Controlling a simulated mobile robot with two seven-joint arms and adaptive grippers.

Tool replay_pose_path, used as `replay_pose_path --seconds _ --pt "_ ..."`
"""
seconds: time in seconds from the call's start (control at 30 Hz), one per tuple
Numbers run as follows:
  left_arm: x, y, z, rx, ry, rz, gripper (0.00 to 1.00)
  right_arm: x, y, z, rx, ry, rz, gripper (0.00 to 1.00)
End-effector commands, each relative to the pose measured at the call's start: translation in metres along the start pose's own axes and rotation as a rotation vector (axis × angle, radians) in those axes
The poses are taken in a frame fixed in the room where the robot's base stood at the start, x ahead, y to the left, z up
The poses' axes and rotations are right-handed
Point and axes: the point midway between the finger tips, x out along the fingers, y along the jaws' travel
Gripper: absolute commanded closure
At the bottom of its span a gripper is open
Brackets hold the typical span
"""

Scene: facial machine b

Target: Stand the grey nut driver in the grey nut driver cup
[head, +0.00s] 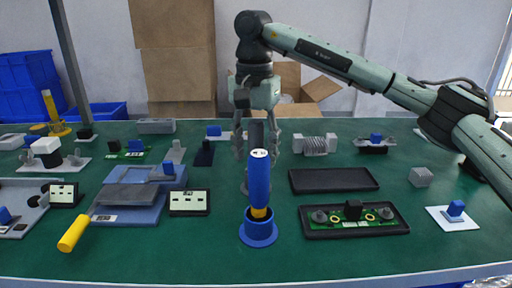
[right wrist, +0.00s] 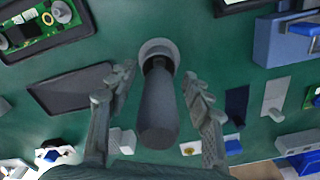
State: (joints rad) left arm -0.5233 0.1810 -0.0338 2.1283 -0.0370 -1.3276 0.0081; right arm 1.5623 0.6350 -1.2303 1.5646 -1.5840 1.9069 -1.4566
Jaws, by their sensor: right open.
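The grey nut driver (right wrist: 158,110) has a dark grey handle and its lower end is inside the round grey nut driver cup (right wrist: 150,46) in the right wrist view. It looks upright. My right gripper (right wrist: 160,78) is open, with one finger on each side of the handle and visible gaps. In the head view my right gripper (head: 256,150) points down around the grey handle (head: 257,133). The grey cup (head: 244,184) there is mostly hidden by the blue nut driver. My left gripper is out of view.
A blue nut driver (head: 259,180) stands in a blue cup (head: 258,232) in front. A black tray (head: 333,180) and a tray with a green board (head: 353,220) lie to the right. A yellow-handled tool (head: 73,233) lies at left.

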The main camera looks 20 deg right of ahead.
Motion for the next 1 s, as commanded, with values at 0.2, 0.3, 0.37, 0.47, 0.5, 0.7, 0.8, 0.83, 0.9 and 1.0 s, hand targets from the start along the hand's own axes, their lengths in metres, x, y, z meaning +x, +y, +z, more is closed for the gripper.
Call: replay_pose_path --seconds 0.2,0.3,0.37,0.47,0.5,0.7,0.8,0.83,0.9,1.0 --pt "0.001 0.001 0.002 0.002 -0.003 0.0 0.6 -0.015 -0.001 -0.001 0.001 0.002 -0.002 0.49" --pt "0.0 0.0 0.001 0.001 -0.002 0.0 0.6 -0.034 -0.001 0.0 0.0 0.002 -0.003 0.49" --pt "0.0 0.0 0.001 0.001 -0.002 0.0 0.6 -0.048 -0.001 0.0 0.0 0.002 -0.004 0.49" --pt "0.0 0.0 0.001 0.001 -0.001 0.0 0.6 -0.07 -0.001 0.0 0.002 0.003 -0.004 0.49" --pt "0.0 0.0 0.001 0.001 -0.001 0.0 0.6 -0.079 -0.001 0.0 0.001 0.003 -0.003 0.49" --pt "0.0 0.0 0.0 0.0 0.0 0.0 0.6 -0.11 0.0 0.0 0.001 0.003 -0.001 0.49" --pt "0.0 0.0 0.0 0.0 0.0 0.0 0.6 -0.117 0.0 0.0 0.001 0.002 -0.001 0.49" --pt "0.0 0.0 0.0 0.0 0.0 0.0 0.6 -0.118 0.0 0.0 0.001 0.001 0.0 0.49" --pt "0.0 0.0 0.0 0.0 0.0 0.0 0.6 -0.12 0.0 0.0 0.001 0.0 0.0 0.49" --pt "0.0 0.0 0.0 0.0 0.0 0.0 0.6 -0.12 0.0 0.0 0.0 -0.001 0.0 0.49"
